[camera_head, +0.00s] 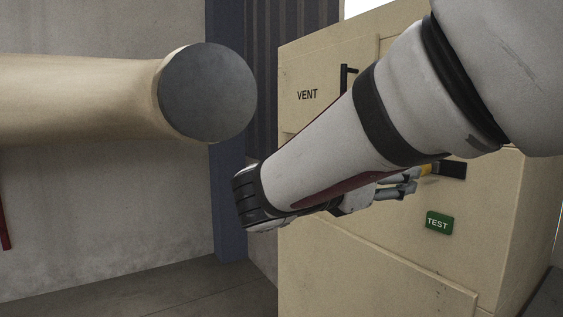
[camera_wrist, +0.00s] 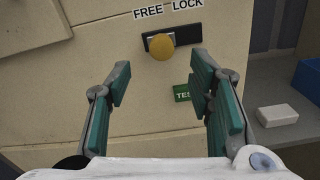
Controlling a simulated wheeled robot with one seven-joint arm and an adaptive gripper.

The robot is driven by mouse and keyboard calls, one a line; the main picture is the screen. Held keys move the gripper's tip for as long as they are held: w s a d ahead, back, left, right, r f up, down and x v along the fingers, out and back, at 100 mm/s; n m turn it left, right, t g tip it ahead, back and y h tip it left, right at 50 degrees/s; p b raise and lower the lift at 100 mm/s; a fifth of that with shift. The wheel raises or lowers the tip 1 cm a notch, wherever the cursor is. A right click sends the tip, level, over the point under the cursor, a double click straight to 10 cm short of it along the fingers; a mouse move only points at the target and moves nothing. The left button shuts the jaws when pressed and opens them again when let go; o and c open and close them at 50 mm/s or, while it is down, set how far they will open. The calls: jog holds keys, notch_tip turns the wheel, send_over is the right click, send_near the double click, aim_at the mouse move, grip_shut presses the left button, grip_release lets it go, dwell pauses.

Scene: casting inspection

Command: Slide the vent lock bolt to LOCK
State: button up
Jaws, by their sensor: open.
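The vent lock bolt shows in the wrist view as a round yellow knob (camera_wrist: 161,46) on a dark slide plate (camera_wrist: 184,37). FREE is printed above the plate's left part and LOCK above its right part. The knob sits left of the plate's middle, on the FREE side. My gripper (camera_wrist: 160,72) is open, with its green-padded fingers spread either side of the knob's line and nothing between them. The fingertips appear short of the knob; contact cannot be told. In the head view, my gripper (camera_head: 408,186) is beside a bit of yellow knob (camera_head: 426,169), largely hidden by my arm.
The bolt is on a beige cabinet (camera_head: 330,245) with a VENT label and a black handle (camera_head: 345,80). A green TEST button (camera_head: 439,222) lies below the bolt, close to my right finger in the wrist view. A white block (camera_wrist: 277,115) rests on a grey surface at right.

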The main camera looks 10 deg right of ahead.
jog(key=p+x, duration=0.1)
jog(key=x, duration=0.8)
jog(key=shift+d, duration=0.2)
jog(key=shift+s, duration=0.15)
grip_shut()
